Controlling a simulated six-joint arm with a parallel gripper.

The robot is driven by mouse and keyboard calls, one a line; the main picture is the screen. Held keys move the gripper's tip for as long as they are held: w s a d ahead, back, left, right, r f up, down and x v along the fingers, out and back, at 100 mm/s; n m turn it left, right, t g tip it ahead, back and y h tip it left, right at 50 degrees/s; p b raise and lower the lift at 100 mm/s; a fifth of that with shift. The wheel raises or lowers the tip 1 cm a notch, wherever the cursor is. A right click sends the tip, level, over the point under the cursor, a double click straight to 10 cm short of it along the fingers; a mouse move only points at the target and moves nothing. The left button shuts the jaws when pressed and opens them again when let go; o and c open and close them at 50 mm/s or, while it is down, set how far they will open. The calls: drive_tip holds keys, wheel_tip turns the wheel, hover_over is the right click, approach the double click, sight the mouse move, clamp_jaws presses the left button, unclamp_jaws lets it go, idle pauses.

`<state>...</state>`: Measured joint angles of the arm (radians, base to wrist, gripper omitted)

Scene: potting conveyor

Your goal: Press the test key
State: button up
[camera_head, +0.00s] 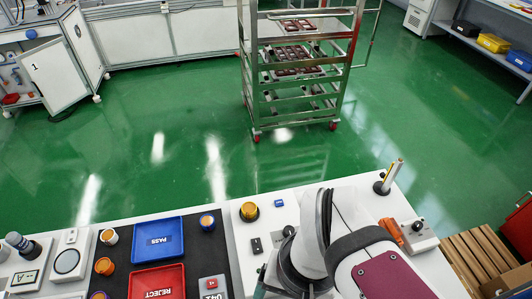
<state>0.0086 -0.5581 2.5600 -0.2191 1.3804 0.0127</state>
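No key with a readable "test" label shows, so I cannot tell which control is the test key. A small grey unit with a red button (211,283) stands on the black mat near the bottom edge, with a partly cut-off number panel below it. A small dark switch-like block (257,245) lies on the white bench left of my arm. A yellow dome on a black base (249,211) stands behind it. A grey box with a black knob (420,238) sits right of my arm. My arm fills the lower middle and right; my gripper is not visible.
A blue PASS tray (158,240) and a red REJECT tray (157,282) lie on the black mat (120,256) with several coloured round parts. A pen holder (383,187) stands at the bench's back right. A metal rack (300,70) stands on the green floor beyond.

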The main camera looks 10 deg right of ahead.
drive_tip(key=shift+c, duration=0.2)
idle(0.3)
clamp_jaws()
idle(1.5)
